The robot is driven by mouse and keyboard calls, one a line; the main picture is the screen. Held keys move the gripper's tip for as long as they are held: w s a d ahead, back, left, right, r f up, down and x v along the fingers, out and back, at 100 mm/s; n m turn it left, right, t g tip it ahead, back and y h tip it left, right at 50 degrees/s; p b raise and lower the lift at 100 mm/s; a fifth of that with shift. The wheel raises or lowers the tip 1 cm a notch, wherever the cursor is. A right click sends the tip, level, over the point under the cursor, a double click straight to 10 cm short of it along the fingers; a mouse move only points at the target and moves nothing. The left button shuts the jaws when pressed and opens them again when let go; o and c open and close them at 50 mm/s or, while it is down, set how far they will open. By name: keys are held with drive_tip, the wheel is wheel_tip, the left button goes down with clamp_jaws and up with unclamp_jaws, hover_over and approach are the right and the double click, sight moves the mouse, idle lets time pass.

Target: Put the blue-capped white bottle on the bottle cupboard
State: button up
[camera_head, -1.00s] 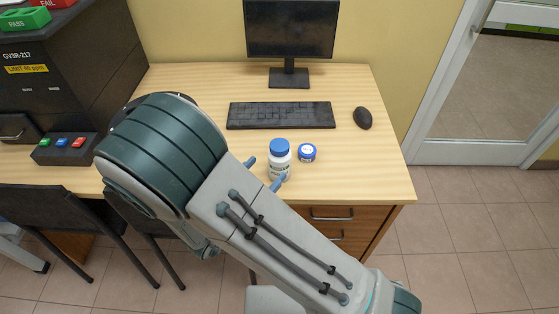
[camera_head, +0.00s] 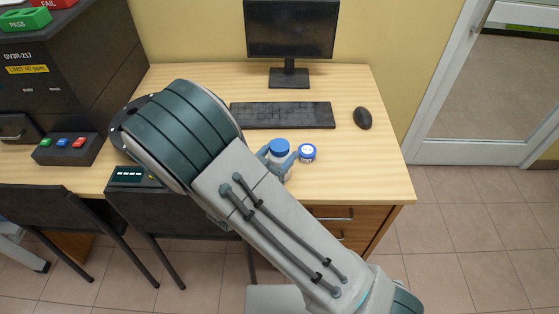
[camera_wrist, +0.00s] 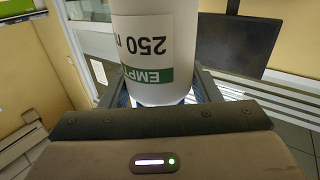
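The blue-capped white bottle (camera_head: 281,150) stands upright on the wooden desk, in front of the keyboard. In the wrist view its white body (camera_wrist: 153,40) fills the top middle. Its label, with "250" and a green band, appears upside down. My gripper (camera_head: 277,158) is around the bottle, with one finger on each side. In the wrist view, the fingers (camera_wrist: 160,92) appear closed against the bottle's sides, and blue shows between them. My arm hides part of the desk's front edge. I cannot identify the bottle cupboard in these views.
The keyboard (camera_head: 282,115), monitor (camera_head: 290,30) and mouse (camera_head: 362,118) are behind. A black machine (camera_head: 65,75) and button box (camera_head: 66,149) are left. The desk's right front (camera_head: 370,180) is clear.

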sight(279, 145)
drive_tip(key=c, duration=0.6)
drive_tip(key=shift+r, duration=0.8)
wheel_tip(279, 145, up, 2)
drive_tip(key=shift+r, duration=0.25)
drive_tip(key=s+d+r+p, duration=0.4)
drive_tip(key=s+r, duration=0.1)
drive_tip(key=shift+d, duration=0.35)
